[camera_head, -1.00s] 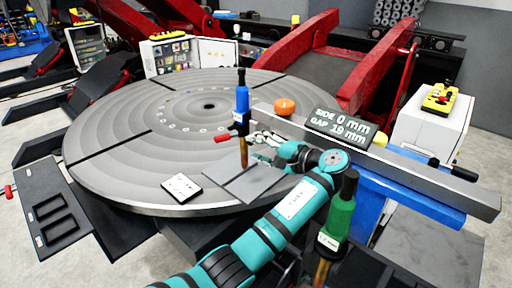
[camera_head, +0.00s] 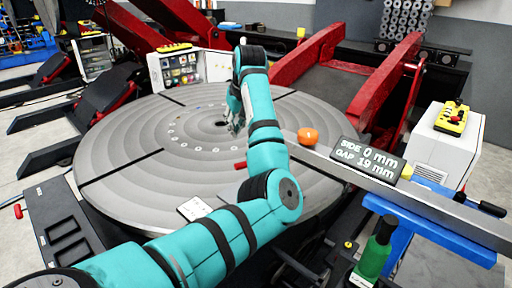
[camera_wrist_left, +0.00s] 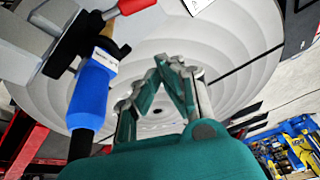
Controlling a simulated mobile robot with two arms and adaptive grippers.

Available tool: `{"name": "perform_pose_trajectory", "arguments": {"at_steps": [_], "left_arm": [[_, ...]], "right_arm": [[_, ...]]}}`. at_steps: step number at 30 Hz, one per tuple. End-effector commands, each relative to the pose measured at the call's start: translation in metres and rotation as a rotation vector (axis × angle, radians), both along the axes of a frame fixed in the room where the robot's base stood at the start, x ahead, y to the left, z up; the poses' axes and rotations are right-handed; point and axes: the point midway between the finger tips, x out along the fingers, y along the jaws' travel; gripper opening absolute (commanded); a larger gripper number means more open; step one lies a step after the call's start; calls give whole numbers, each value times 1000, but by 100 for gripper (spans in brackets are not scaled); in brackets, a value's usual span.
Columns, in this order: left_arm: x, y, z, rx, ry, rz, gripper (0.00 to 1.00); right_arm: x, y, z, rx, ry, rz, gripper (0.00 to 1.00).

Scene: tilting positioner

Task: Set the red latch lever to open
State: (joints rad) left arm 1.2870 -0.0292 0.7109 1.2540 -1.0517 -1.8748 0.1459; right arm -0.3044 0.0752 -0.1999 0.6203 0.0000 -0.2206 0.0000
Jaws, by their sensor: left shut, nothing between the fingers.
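A red-ended lever (camera_head: 18,211) sticks out at the left edge of the black table base in the head view; I cannot tell its setting. A second red handle (camera_head: 240,165) shows by my forearm; a red handle is beside the blue torch (camera_wrist_left: 90,92) in the left wrist view (camera_wrist_left: 135,5). My left gripper (camera_head: 236,126) is over the round grey table (camera_head: 120,190), apart from both red handles. In the left wrist view its fingers (camera_wrist_left: 165,72) are shut and empty. My right gripper is out of view.
A grey bar (camera_head: 440,203) with a gap display (camera_head: 366,158) and an orange knob (camera_head: 308,137) lies at right. A green bottle-like tool (camera_head: 377,250) stands at front right. A white card (camera_head: 194,208) lies on the table. The table's left half is clear.

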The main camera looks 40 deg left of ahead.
Motion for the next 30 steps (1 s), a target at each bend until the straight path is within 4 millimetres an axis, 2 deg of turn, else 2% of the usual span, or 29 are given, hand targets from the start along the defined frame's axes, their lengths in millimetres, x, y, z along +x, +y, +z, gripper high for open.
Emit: {"name": "perform_pose_trajectory", "arguments": {"at_steps": [8,21,24,30], "left_arm": [[-2,8,-14,-73,-36,50,0],[9,32,-97,-69,-33,48,0],[3,15,-90,-69,-38,47,0],[-6,-1,-89,-68,-36,49,0]], "right_arm": [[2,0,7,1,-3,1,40],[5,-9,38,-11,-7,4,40],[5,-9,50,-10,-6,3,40],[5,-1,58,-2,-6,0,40]]}}
